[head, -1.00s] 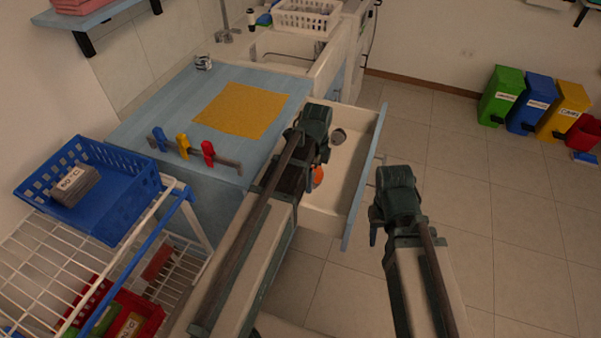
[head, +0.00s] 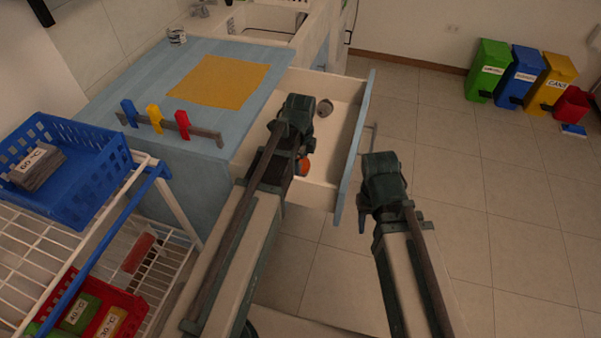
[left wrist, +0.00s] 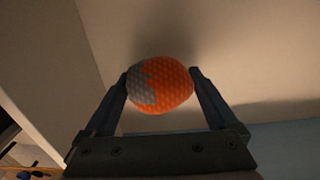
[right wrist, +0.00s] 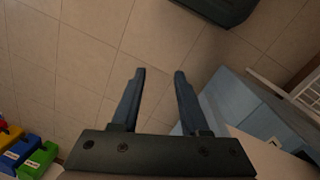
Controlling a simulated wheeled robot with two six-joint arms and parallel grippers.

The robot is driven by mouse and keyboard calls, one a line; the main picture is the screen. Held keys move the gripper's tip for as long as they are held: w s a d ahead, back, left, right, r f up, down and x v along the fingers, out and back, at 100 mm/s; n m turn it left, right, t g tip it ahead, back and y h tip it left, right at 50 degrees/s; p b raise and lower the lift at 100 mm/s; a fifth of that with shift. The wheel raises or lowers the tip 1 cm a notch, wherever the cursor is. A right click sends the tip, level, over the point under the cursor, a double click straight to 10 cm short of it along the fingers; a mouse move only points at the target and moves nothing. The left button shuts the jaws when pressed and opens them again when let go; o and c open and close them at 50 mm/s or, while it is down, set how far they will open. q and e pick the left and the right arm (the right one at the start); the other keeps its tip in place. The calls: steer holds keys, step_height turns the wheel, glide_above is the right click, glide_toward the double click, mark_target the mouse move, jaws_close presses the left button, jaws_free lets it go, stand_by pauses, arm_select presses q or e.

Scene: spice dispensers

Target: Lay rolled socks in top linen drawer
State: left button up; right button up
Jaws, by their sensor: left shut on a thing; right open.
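The open top drawer (head: 352,150) has a white inside and a blue front. A grey rolled pair of socks (head: 325,108) lies in its far part. My left gripper (left wrist: 160,76) is shut on an orange and grey rolled pair of socks (left wrist: 165,88), a finger on each side. In the head view the orange socks (head: 303,168) show at the near end of the drawer, partly hidden by my left arm. I cannot tell whether they touch the drawer floor. My right gripper (right wrist: 158,78) is open and empty, outside the drawer front to its right.
The blue counter (head: 140,83) above the drawer holds a yellow cloth (head: 218,82) and a rail with coloured hooks (head: 154,118). A wire rack with a blue basket (head: 85,200) stands at left. Coloured bins (head: 522,75) stand far right. Floor right of the drawer is clear.

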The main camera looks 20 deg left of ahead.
arm_select(q)
steer(key=shift+f, duration=0.35)
arm_select(e)
steer(key=shift+f, duration=0.4)
arm_select(q)
steer(key=shift+f, duration=0.15)
steer(key=o, duration=1)
arm_select(e)
steer(key=shift+f, duration=0.1)
arm_select(q)
step_height(320, 180, up, 12)
steer(key=p, duration=1.2)
steer(key=shift+r, duration=0.2)
arm_select(e)
step_height(320, 180, up, 12)
arm_select(q)
steer(key=shift+s+f, duration=0.1)
arm_select(e)
steer(key=shift+s, duration=0.1)
